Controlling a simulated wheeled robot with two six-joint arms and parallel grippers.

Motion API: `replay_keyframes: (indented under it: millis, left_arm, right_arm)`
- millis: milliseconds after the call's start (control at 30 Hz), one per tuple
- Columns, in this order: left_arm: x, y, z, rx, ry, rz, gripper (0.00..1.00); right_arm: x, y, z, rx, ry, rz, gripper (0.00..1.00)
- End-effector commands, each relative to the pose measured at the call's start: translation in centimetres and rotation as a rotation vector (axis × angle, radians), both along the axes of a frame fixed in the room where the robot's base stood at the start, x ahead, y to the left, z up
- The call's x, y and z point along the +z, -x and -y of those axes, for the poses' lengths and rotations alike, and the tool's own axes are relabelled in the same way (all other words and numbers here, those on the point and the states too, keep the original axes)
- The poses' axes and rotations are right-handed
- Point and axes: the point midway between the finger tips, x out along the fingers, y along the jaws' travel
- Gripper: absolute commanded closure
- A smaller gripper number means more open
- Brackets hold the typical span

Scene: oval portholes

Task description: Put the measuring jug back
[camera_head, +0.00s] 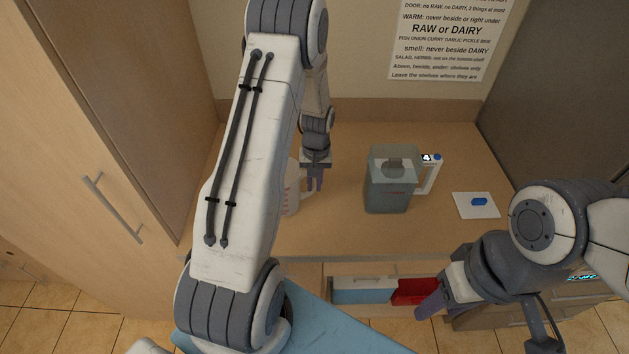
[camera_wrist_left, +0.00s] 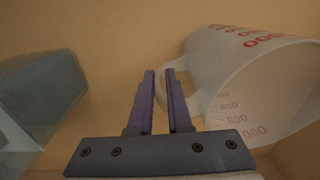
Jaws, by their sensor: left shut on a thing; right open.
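The measuring jug (camera_head: 291,190) is white and translucent with red markings. It stands on the counter, mostly hidden behind my left arm in the head view. In the left wrist view the jug (camera_wrist_left: 240,70) fills the right side, with its handle and its printed scale showing. My left gripper (camera_head: 315,184) points down just right of the jug. In the left wrist view its purple fingers (camera_wrist_left: 165,90) are close together at the jug's handle, shut on it. My right gripper (camera_head: 432,302) is open and empty at the front right, in front of the counter.
A grey-green pitcher (camera_head: 388,190) with a white handle stands right of the jug. A white card (camera_head: 478,212) with a blue item lies farther right. Below the counter, an open drawer holds a blue box (camera_head: 363,292) and a red box (camera_head: 414,291). A tall cabinet (camera_head: 110,90) bounds the left.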

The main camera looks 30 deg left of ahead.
Motion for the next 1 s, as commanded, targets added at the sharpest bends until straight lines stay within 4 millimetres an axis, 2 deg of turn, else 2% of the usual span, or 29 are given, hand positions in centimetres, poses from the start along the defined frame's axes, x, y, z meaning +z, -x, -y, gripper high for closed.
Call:
replay_keyframes:
  millis: [100, 467, 500, 533, 567, 867, 1000]
  left_arm:
    - [-0.65, -0.02, 0.03, -0.001, 0.0, 0.0, 1.0]
    - [-1.22, -0.05, 0.03, -0.001, -0.001, 0.002, 1.0]
    - [-1.1, -0.04, 0.04, -0.001, -0.001, 0.002, 0.72]
    - [-1.07, -0.04, 0.03, -0.001, -0.001, 0.002, 0.6]
    - [-1.07, -0.03, 0.04, -0.001, -0.001, 0.001, 0.53]
    - [-0.98, -0.03, 0.04, -0.001, -0.001, 0.001, 0.53]
    - [-0.29, -0.13, 0.03, 0.0, -0.001, 0.004, 0.53]
  right_arm:
    - [0.47, -0.01, 0.0, 0.001, 0.0, 0.0, 0.51]
    - [-0.05, 0.0, 0.0, 0.0, 0.0, 0.0, 0.51]
    - [0.07, 0.01, 0.0, 0.0, 0.0, 0.0, 0.51]
    - [0.1, 0.01, 0.0, 0.0, 0.0, 0.0, 0.51]
    - [0.1, 0.01, 0.0, 0.0, 0.0, 0.0, 0.51]
    - [0.17, 0.0, 0.0, 0.0, 0.0, 0.0, 0.51]
    - [0.03, -0.02, -0.01, 0.0, 0.0, 0.0, 0.51]
